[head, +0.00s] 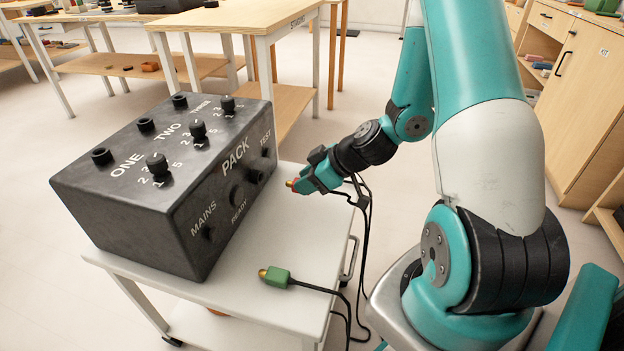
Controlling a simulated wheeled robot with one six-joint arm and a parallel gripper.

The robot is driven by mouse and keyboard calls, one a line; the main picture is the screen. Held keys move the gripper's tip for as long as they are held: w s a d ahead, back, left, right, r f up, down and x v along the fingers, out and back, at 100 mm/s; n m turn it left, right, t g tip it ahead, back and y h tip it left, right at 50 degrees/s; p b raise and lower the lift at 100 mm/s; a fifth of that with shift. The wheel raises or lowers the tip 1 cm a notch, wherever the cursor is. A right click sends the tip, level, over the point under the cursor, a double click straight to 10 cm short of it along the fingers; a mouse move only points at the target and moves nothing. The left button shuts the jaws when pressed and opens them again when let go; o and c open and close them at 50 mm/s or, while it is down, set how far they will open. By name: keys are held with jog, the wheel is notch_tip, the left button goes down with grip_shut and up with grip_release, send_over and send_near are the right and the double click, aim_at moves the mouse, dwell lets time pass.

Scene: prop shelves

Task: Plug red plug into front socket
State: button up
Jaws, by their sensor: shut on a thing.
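My gripper (312,181) is shut on the red plug (292,184), and a black cable runs back from the grip. Only the plug's red edge and brassy tip show, pointing left toward the box. The dark box (130,215) stands on a white cart. Its front face, marked MAINS, READY, PACK and TEST, has a large round dark fitting (237,195) that looks like the front socket. The plug is apart from this face, to its right. How well the tip lines up with the fitting cannot be told from this view.
A green plug (276,277) with a black cable lies on the white cart top (270,312), in front of the box. Three knobs and three round sockets (102,156) are on the box's top. Wooden tables (240,18) stand behind, and a cabinet (580,90) at right.

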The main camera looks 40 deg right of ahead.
jog(key=shift+w+a+r+p, duration=0.1)
jog(key=shift+w+a+p, duration=0.45)
jog(key=shift+w+a, duration=0.45)
jog(key=shift+w+a+p, duration=0.5)
jog(key=shift+w+a, duration=0.05)
jog(key=shift+w, duration=0.75)
jog(key=shift+s+d, duration=0.1)
jog(key=shift+b, duration=0.3)
jog(key=shift+b, duration=0.35)
jog(key=shift+w+a+b, duration=0.3)
jog(key=shift+w+a, duration=0.45)
jog(key=shift+w, duration=0.35)
dwell(2.6)
jog(key=o, duration=1.1)
jog(key=p+v, duration=0.2)
jog(key=v, duration=1.5)
jog(key=shift+s+d, duration=0.1)
jog(key=shift+s, duration=0.1)
